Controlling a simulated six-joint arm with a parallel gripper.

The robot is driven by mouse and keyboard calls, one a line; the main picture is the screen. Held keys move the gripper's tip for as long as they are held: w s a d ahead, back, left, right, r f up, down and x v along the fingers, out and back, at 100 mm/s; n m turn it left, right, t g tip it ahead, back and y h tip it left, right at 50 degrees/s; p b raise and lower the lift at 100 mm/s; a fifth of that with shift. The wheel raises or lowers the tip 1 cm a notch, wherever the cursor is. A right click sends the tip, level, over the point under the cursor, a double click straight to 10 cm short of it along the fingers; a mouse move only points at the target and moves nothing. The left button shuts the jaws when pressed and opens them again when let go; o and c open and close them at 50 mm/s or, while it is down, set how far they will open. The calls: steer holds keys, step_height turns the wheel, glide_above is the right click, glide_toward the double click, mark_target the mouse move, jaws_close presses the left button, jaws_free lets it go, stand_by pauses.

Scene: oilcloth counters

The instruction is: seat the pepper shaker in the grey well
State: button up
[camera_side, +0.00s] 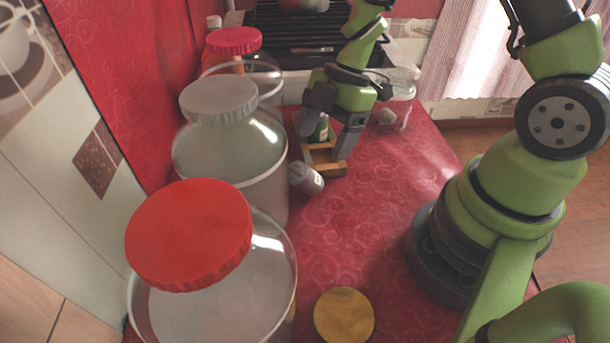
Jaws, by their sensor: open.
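My gripper (330,136) is open above a small wooden tray (328,171), its fingers pointing down. I cannot tell for sure which of these is the pepper shaker. No grey well can be made out; the inside of the tray is partly hidden.
Large jars with a red lid (190,235), a grey lid (218,98) and another red lid (234,40) line the left side. A yellow round lid (343,316) lies in front. A clear glass (398,85) stands behind. The red oilcloth (375,215) is clear right of the tray.

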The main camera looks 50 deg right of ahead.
mark_target(310, 177)
steer(key=shift+x, duration=4.35)
steer(key=shift+d, duration=0.1)
steer(key=c, duration=1.1)
